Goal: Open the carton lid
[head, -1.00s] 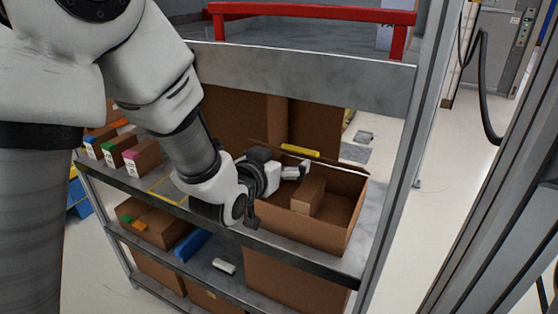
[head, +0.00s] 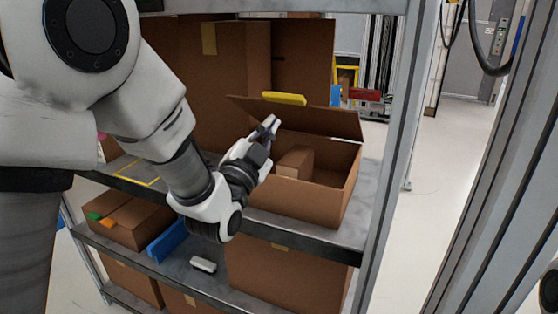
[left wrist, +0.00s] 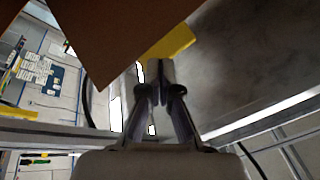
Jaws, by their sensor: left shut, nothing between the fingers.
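The brown carton (head: 300,205) stands on the upper shelf. Its lid (head: 330,123) is raised, standing up along the back edge, with a yellow strip (head: 284,98) at its top. The carton's inside shows, with a smaller brown box (head: 295,162) in it. My left gripper (head: 273,124) is shut and empty, at the carton's left side, its tips in front of the lid in the head view. In the left wrist view the shut fingertips (left wrist: 160,78) are just below the yellow strip (left wrist: 168,42) and a brown panel; contact cannot be told. My right gripper is out of view.
Large brown boxes (head: 215,85) stand behind the carton. A grey post (head: 388,150) rises at the shelf's right end. The lower shelf holds boxes, a blue item (head: 167,241) and a small white item (head: 203,264). Floor to the right is clear.

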